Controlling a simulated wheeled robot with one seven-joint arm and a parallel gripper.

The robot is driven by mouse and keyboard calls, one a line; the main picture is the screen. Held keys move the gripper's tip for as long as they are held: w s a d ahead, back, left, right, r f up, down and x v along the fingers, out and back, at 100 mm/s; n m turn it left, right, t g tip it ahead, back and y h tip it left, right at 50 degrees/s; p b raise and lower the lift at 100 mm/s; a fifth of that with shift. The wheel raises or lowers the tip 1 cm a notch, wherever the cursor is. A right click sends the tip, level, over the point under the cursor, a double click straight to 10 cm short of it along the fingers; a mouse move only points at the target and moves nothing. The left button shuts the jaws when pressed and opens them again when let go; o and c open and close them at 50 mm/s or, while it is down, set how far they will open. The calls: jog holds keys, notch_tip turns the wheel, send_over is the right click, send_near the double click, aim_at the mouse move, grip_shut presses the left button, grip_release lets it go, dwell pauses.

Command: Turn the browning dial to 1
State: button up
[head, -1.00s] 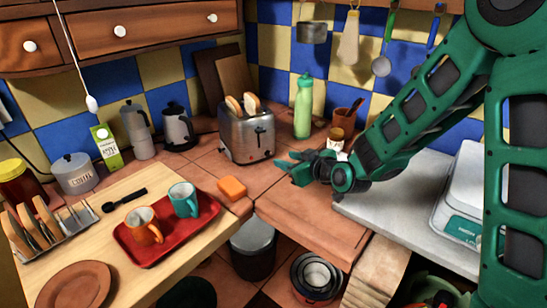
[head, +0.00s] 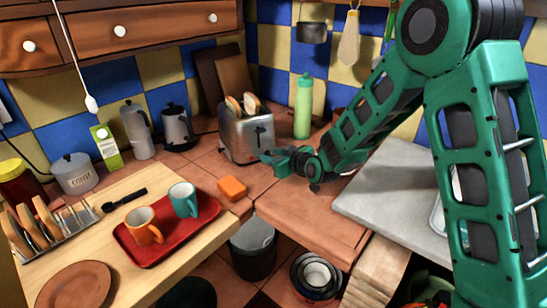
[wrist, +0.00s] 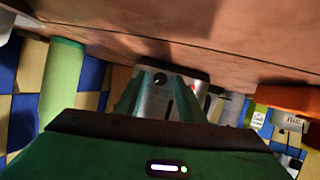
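The silver toaster (head: 236,137) stands on the tiled counter against the back wall, with two bread slices (head: 242,103) in its top. In the wrist view the toaster (wrist: 180,84) appears upside down straight ahead of my gripper. A round dark dial (wrist: 160,78) with a pale mark shows on its front face; I cannot read its setting. My gripper (head: 268,157) is low in front of the toaster's right-hand end, close to its front face. Whether it touches cannot be told.
An orange sponge (head: 232,189) lies on the counter in front of the toaster. A green bottle (head: 302,108) stands behind my gripper. A red tray (head: 160,253) with two mugs is at the left. The counter corner (head: 310,217) before my arm is clear.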

grip_shut()
jog(key=shift+s+a+n, duration=0.1)
jog(key=shift+n, duration=0.2)
jog(key=n+h, duration=0.1)
jog(key=n+t, duration=0.1)
jog(key=shift+s+a+n+h, duration=0.1)
jog(key=shift+a+n+h, duration=0.2)
jog(key=shift+h, duration=0.1)
jog(key=shift+s+a+f+n+t+h, duration=0.1)
jog(key=shift+n+t+h, duration=0.8)
jog(key=shift+n, duration=0.9)
jog(key=shift+o, duration=0.6)
grip_release()
